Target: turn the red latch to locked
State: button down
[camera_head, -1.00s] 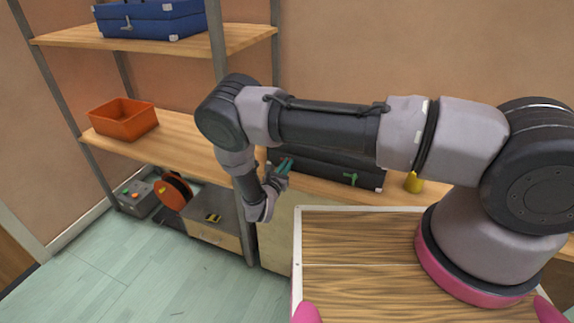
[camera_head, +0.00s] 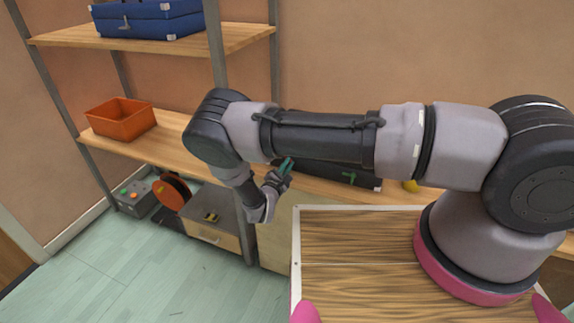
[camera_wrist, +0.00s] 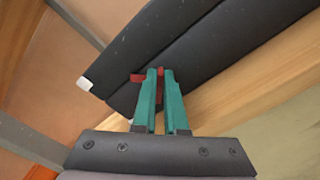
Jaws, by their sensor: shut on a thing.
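The red latch (camera_wrist: 137,78) is on the front side of a black case (camera_wrist: 207,42) in the wrist view. Part of it shows between and beside my fingertips. My gripper (camera_wrist: 160,80) has teal fingers shut on the latch with a narrow gap between them. In the head view my gripper (camera_head: 285,167) is at the left part of the black case (camera_head: 325,174), and the red latch is hidden there. A green latch (camera_head: 349,177) shows on the right part of the same case.
The case lies on a wooden shelf (camera_wrist: 240,95). A yellow object (camera_head: 411,186) stands to its right. An orange bin (camera_head: 121,119) and a blue case (camera_head: 150,20) sit on shelves at the left.

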jog(key=m, duration=0.4)
jog(key=shift+s+f+m, duration=0.1)
jog(key=shift+f+m, duration=0.15)
jog(key=shift+m, duration=0.05)
jog(key=shift+d+f+m, duration=0.1)
jog(key=shift+f+m, duration=0.05)
jog(key=shift+m, duration=1.85)
jog(key=c, duration=1)
grip_release()
jog(key=shift+o, duration=0.2)
jog(key=v, duration=1)
jog(key=shift+s, duration=0.4)
